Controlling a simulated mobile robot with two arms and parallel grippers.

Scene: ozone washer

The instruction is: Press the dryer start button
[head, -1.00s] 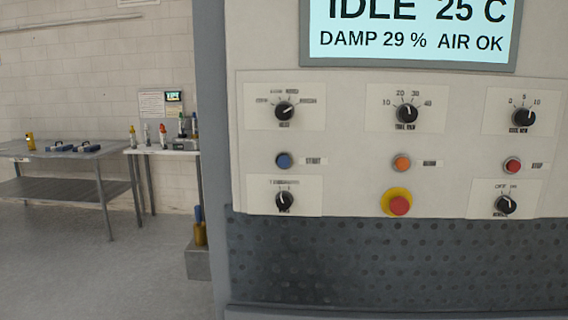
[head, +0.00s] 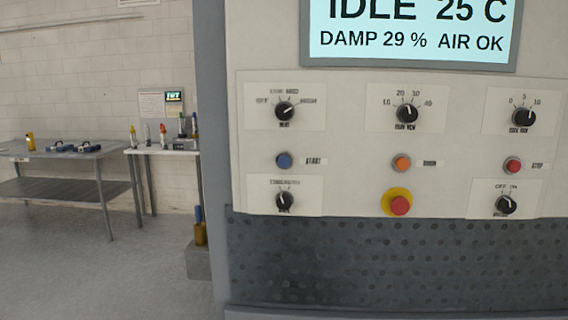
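The dryer's control panel (head: 340,185) fills the right of the head view. The blue start button (head: 284,161) is at the left of the middle row, with a START label to its right. The display (head: 410,30) above reads IDLE 25 C, DAMP 29 %, AIR OK. Neither of my grippers shows in the view, and nothing touches the button.
An orange button (head: 401,163), a red STOP button (head: 512,166) and a red emergency button (head: 399,205) on yellow share the panel with several black knobs. Two tables (head: 85,191) with tools stand at the left. The floor (head: 110,275) between is clear.

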